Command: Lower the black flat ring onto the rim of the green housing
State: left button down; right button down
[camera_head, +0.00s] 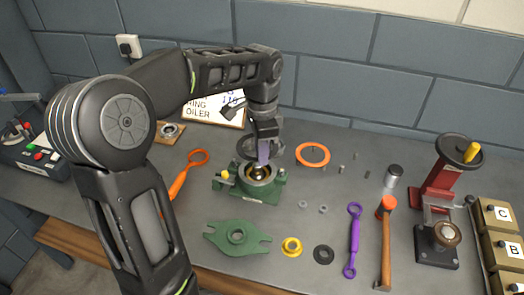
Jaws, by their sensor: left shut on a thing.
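My left gripper (264,157) is shut on the black flat ring (245,149) and holds it above the green housing. The ring looks roughly level, and my gripper hides part of it. The green housing (262,195) stands on the bench with its round, open rim facing up. A brass-coloured part shows inside it, and a yellow knob is at its left side. The ring appears apart from the rim, though the gap is hard to judge. My right gripper is not in view.
An orange ring (325,160) lies right of the housing. A green flanged cover (216,240), yellow ring (291,254), small black ring (324,262), purple spanner (354,235) and hammer (386,245) lie in front. An orange tool (178,184) lies left. A red press (440,175) stands right.

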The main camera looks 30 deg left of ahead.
aim_at(262, 183)
pick_arm(q)
notch_tip(262, 183, down, 2)
jog(key=shift+f+b, duration=0.1)
jog(key=shift+b, duration=0.55)
jog(key=shift+r, duration=0.2)
jog(key=shift+f, duration=0.1)
dwell(0.4)
jog(key=shift+f+b, duration=2.25)
jog(key=shift+f, duration=1.15)
jog(key=shift+f, duration=0.1)
jog(key=c, duration=1.4)
grip_release()
jog(key=shift+o, duration=0.2)
